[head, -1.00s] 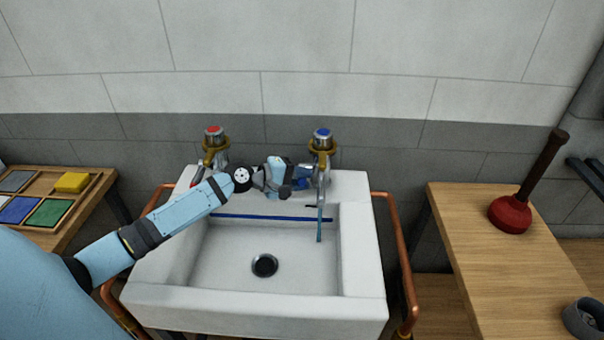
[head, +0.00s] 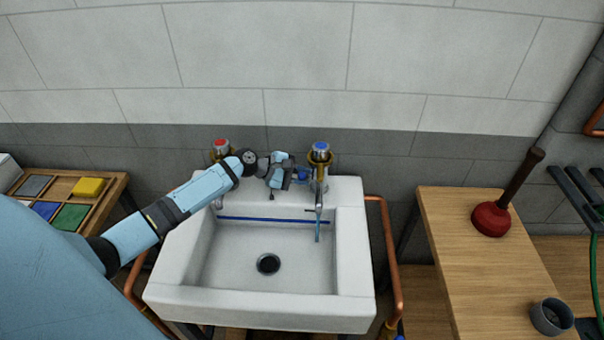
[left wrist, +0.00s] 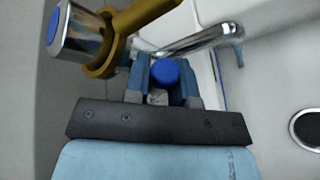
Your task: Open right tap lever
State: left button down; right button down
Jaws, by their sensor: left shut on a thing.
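The right tap (head: 320,157) has a blue cap and a yellow-gold collar. It stands at the back right of the white sink (head: 190,298). Its chrome spout also shows in the left wrist view (left wrist: 205,38). A blue-ended lever (left wrist: 165,72) sits between my left fingers, and its blue part shows beside the tap in the head view (head: 302,174). My left gripper (head: 292,172) is shut on this lever, just left of the tap. The fingers hide part of the lever. My right gripper is out of view.
A red-capped tap (head: 221,148) stands behind my left arm. A thin light-blue strip (head: 317,230) hangs below the spout. A wooden table (head: 470,270) on the right holds a red plunger (head: 491,219). A copper pipe (head: 390,250) runs beside the sink.

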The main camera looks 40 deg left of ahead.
pick_arm(q)
jog(key=c, duration=1)
grip_release()
jog(key=shift+r, duration=0.2)
